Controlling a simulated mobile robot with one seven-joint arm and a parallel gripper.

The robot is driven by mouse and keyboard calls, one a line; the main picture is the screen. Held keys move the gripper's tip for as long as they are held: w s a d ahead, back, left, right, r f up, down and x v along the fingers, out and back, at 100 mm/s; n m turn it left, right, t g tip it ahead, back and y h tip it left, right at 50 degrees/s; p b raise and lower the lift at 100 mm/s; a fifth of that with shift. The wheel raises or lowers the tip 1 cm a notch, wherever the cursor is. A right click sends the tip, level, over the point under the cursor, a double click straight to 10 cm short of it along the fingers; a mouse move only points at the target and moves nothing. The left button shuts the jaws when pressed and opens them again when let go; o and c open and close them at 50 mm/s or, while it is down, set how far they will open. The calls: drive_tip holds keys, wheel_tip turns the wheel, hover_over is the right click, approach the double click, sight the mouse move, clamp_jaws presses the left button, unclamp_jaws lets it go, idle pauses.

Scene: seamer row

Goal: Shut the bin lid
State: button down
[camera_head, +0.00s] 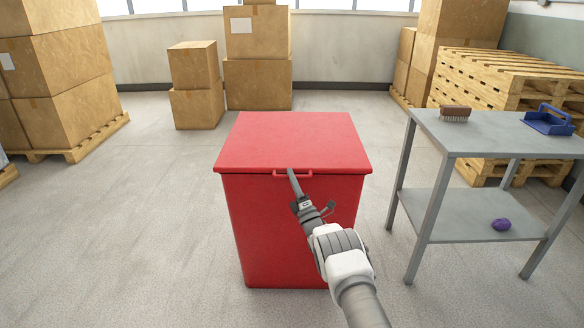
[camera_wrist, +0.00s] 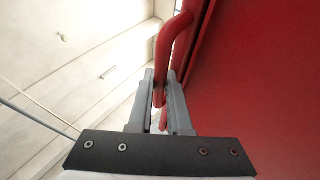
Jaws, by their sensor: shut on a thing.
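The red bin (camera_head: 285,235) stands upright in the middle of the head view. Its flat red lid (camera_head: 290,140) lies level over the top and looks closed, with no gap that I can see. A red bar handle (camera_head: 308,174) sticks out from the lid's front edge; it also shows in the wrist view (camera_wrist: 177,35). My gripper (camera_head: 291,176) reaches the handle from the front. In the wrist view my gripper's fingers (camera_wrist: 161,98) stand on either side of the handle and are shut on it.
A grey two-tier table (camera_head: 500,140) stands to the right, with a brush (camera_head: 455,113) and a blue dustpan-like tray (camera_head: 548,121) on top and a purple item (camera_head: 501,224) below. Cardboard boxes (camera_head: 258,84) and stacked pallets (camera_head: 500,80) stand behind. The floor left of the bin is clear.

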drive_tip(key=shift+d+f, duration=0.1)
drive_tip(key=shift+f, duration=0.5)
drive_tip(key=c, duration=1.1)
unclamp_jaws()
drive_tip(key=p+v, duration=0.1)
drive_tip(key=v, duration=0.4)
drive_tip(key=p+v, duration=0.2)
drive_tip(key=v, duration=0.4)
drive_tip(key=p+v, duration=0.1)
drive_tip(key=v, duration=0.5)
drive_tip(key=shift+s+d+r+p, duration=0.1)
drive_tip(key=shift+s+r+p, duration=0.1)
drive_tip(key=shift+r+p, duration=0.2)
